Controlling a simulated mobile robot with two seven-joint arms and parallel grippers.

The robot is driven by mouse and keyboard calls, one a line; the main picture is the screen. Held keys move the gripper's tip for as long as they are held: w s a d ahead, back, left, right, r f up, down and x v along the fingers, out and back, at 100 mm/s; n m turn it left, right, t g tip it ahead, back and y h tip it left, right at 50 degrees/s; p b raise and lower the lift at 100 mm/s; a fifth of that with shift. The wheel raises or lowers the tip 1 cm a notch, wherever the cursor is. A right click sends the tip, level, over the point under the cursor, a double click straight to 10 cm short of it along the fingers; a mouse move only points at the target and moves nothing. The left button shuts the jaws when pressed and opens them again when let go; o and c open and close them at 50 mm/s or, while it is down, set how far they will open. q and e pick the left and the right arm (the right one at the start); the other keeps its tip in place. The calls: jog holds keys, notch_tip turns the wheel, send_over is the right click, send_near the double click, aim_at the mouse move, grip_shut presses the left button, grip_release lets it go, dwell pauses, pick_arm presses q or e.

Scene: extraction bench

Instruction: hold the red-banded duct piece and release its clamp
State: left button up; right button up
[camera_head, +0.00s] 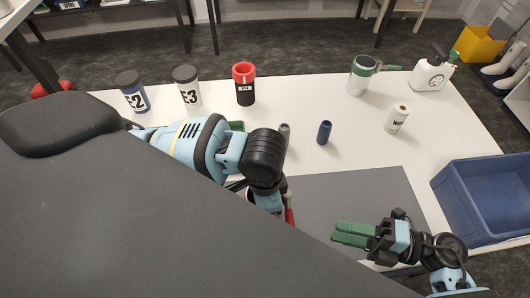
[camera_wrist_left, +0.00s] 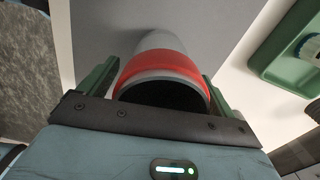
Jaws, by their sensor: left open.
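The red-banded duct piece (camera_wrist_left: 160,72) is a grey cylinder with a wide red band and a dark open end, seen in the left wrist view. My left gripper (camera_wrist_left: 160,88) is open, with one green finger on each side of the piece. I cannot tell whether the fingers touch it. In the head view my left arm hides most of that spot, and only a red sliver (camera_head: 289,211) shows beside the wrist. I cannot make out the clamp. My right gripper (camera_head: 352,234) is over the grey mat, its green fingers pointing left and close together, with nothing seen between them.
The grey mat (camera_head: 385,190) lies on the white table (camera_head: 310,95). Labelled canisters (camera_head: 187,88), a red-topped black cup (camera_head: 244,88), a blue cylinder (camera_head: 324,133) and a white bottle (camera_head: 397,119) stand behind. A blue crate (camera_head: 470,215) is at right. A green tray (camera_wrist_left: 275,65) shows in the wrist view.

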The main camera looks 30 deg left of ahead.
pick_arm(q)
jog(key=c, duration=1.2)
dwell(0.4)
